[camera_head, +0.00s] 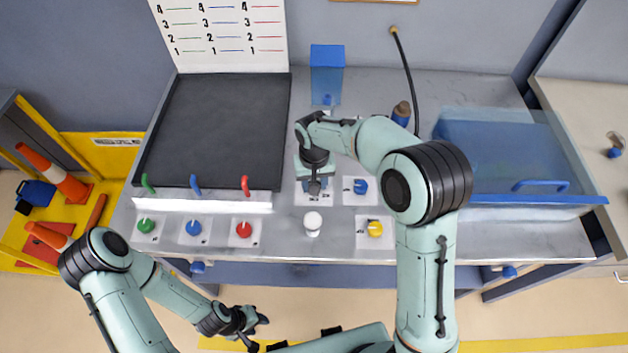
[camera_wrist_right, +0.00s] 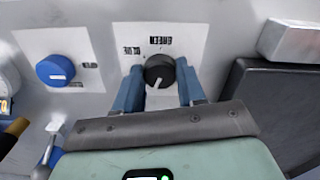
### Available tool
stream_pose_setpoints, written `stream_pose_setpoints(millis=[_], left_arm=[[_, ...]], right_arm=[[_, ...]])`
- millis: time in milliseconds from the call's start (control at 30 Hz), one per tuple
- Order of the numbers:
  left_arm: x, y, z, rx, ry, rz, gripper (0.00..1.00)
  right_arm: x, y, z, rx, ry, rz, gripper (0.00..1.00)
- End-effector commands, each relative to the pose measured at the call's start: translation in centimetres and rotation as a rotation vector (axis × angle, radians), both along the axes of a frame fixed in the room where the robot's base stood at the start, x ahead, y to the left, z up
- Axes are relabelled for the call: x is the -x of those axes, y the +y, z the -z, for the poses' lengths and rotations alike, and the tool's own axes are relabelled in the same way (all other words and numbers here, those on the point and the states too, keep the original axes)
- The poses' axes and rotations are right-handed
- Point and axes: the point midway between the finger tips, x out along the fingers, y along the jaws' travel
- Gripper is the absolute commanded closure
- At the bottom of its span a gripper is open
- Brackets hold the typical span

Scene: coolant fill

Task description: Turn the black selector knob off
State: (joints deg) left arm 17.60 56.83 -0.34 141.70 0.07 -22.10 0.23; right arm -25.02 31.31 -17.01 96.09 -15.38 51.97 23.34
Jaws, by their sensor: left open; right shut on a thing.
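In the head view the right gripper (camera_head: 313,186) is over the panel front and hides the knob. My left gripper (camera_head: 258,320) is open and empty, low in front of the bench.
Near the right gripper are a blue knob (camera_head: 360,186), a yellow knob (camera_head: 375,229) and a white round cap (camera_head: 312,222). Green (camera_head: 146,225), blue (camera_head: 193,227) and red (camera_head: 244,230) knobs sit at left. A blue clear tank (camera_head: 500,150) stands at right.

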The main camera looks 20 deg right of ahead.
Motion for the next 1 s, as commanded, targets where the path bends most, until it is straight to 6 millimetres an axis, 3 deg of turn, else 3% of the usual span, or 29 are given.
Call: stream_pose_setpoints(millis=[500, 1000], left_arm=[[-0.46, 0.0, -0.5, 0.0, -0.006, 0.0, 0.57], [-0.53, 0.0, -0.56, 0.0, -0.006, 0.0, 0.57]], right_arm=[[-0.05, -0.07, -0.11, -0.001, -0.001, -0.34, 0.91], [-0.06, -0.1, -0.09, 0.001, -0.002, -0.405, 0.91]])
